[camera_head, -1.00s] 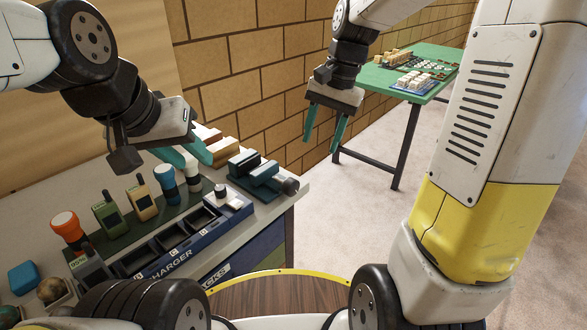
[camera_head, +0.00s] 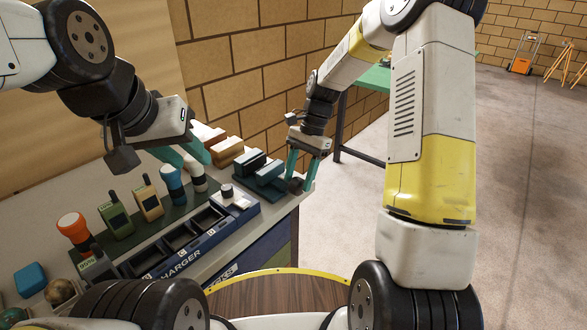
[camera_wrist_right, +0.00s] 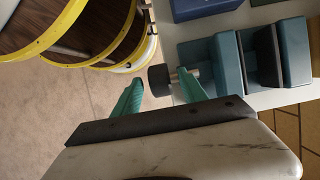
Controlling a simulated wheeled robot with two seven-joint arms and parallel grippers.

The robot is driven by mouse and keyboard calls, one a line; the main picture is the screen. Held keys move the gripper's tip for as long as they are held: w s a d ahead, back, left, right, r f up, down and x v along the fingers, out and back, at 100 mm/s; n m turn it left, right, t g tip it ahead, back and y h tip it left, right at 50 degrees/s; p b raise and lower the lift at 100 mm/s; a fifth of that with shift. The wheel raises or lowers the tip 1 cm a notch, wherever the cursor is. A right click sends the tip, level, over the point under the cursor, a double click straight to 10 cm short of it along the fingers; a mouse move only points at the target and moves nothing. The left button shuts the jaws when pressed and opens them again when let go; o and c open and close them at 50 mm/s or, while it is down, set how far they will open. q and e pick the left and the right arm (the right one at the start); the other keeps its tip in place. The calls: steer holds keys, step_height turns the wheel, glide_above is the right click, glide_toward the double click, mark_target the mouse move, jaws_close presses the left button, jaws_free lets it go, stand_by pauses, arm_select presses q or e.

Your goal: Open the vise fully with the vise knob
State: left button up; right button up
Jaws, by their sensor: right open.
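The vise (camera_head: 266,174) is a small teal block with two jaws at the right end of the bench. It also shows in the right wrist view (camera_wrist_right: 215,62), with a gap between its jaws. Its dark round knob (camera_head: 295,186) is at the right end. My right gripper (camera_head: 301,172) is open and points down at the knob. In the right wrist view the knob (camera_wrist_right: 158,80) lies between its teal fingertips, with small gaps visible. My left gripper (camera_head: 192,158) hangs over the back of the bench, away from the vise. Its finger opening is unclear.
A charger rack (camera_head: 190,250) with dark bays lies in front of the vise. Handheld radios (camera_head: 117,218) and torches stand left of it. Wooden and dark blocks (camera_head: 226,152) sit behind the vise. A brick wall (camera_head: 255,70) stands behind the bench. Open floor (camera_head: 345,215) lies right.

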steer(key=shift+x, duration=0.8)
jaws_close()
steer(key=shift+r+t+h, duration=0.1)
steer(key=shift+t+h, duration=0.2)
steer(key=shift+s+a+t+h, duration=0.2)
steer(key=shift+a+t+h, duration=0.1)
steer(key=shift+t+h, duration=0.6)
steer(key=shift+s+a+t+h, duration=0.1)
steer(key=shift+t+h, duration=1.1)
